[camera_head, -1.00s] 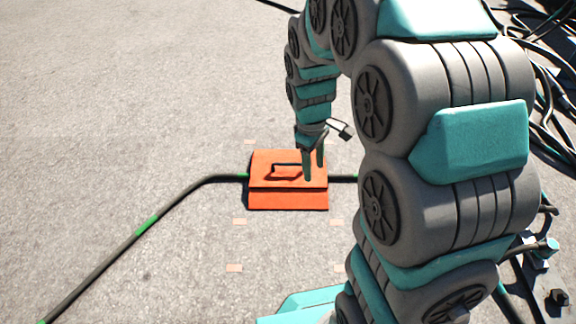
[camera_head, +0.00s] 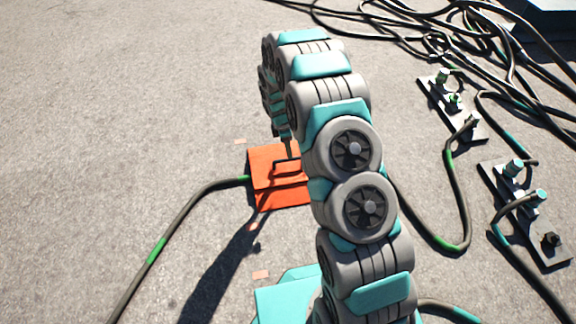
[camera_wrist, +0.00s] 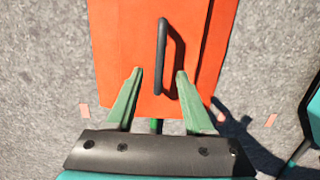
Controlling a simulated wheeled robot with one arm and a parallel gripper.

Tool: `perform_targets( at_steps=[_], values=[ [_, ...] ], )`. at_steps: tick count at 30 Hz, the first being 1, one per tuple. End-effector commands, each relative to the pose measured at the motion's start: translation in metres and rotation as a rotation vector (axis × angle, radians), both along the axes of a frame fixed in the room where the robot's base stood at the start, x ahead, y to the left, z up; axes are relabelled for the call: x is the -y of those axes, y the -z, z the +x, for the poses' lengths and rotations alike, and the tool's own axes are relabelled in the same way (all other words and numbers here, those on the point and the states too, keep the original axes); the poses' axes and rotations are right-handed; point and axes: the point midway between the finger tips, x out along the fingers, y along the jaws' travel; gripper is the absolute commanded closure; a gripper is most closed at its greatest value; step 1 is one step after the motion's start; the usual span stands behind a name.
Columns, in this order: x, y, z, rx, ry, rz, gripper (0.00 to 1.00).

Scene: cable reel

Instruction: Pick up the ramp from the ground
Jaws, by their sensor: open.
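The orange ramp (camera_head: 268,166) lies on the ground over a dark cable, partly hidden behind my arm in the head view. In the wrist view the ramp (camera_wrist: 115,45) fills the upper middle, and its black handle (camera_wrist: 162,60) runs nearly upright in the picture. My gripper (camera_wrist: 159,72) is open, with one green finger to the left and one to the right of the handle's lower end. The fingers do not visibly touch the handle. In the head view my gripper (camera_head: 291,155) is over the ramp, and its fingers are mostly hidden.
The cable (camera_head: 178,222) with green bands runs out from the ramp's left side. Connector blocks (camera_head: 452,108) (camera_head: 524,212) and many tangled cables (camera_head: 460,40) lie at the right. Small tape marks (camera_head: 261,275) lie around the ramp.

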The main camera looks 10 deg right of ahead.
Motion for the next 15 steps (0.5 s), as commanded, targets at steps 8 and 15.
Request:
perform_targets(
  at_steps=[8, 15],
  values=[
    [0.002, 0.024, 0.002, 0.000, -0.015, 0.000, 0.47],
    [0.004, 0.044, 0.000, -0.002, -0.014, -0.001, 0.47]
  ],
)
